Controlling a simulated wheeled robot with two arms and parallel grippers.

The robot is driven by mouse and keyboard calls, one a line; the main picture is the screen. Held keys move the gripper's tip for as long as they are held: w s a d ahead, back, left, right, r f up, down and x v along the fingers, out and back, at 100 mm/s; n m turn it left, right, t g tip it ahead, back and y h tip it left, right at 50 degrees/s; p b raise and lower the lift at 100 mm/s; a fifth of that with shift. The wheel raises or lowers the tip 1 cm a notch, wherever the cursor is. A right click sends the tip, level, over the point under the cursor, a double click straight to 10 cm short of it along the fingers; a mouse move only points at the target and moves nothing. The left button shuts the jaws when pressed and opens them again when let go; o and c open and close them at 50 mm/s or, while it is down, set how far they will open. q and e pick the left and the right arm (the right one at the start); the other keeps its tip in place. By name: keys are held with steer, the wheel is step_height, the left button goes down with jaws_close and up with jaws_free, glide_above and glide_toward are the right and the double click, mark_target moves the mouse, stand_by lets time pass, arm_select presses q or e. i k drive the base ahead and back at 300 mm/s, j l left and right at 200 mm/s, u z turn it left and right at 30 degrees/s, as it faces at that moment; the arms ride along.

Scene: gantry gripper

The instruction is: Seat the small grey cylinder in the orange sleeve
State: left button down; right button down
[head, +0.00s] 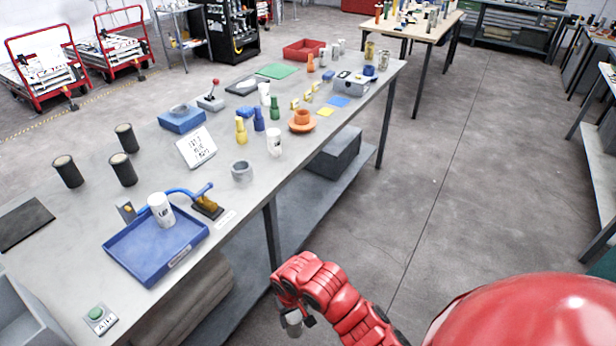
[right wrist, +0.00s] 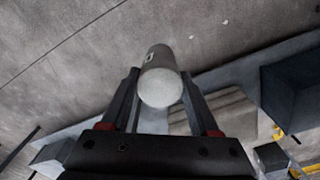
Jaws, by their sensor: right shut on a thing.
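My right gripper (head: 292,318) hangs in front of the table's near edge, over the floor. It is shut on the small grey cylinder (head: 291,324). In the right wrist view the cylinder (right wrist: 161,78) sits between the two fingers of the gripper (right wrist: 159,95), and its round end faces the camera. The orange sleeve (head: 302,125), round with a wide flange, stands on the table near its front edge, well apart from the cylinder. The inside of the sleeve is too small to make out. My left gripper is not in view.
Open floor lies to the right.

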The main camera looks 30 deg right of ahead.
mark_target(302, 122)
steer(key=i+l, duration=0.15)
steer(key=l, duration=0.35)
steer(key=i+l+u, duration=0.1)
steer(key=l, duration=0.4)
steer(key=i+l, duration=0.15)
steer(key=l, duration=0.3)
steer(key=i+l+u, duration=0.15)
steer(key=l, duration=0.85)
steer(key=i+l+u, duration=0.1)
steer(key=l, duration=0.45)
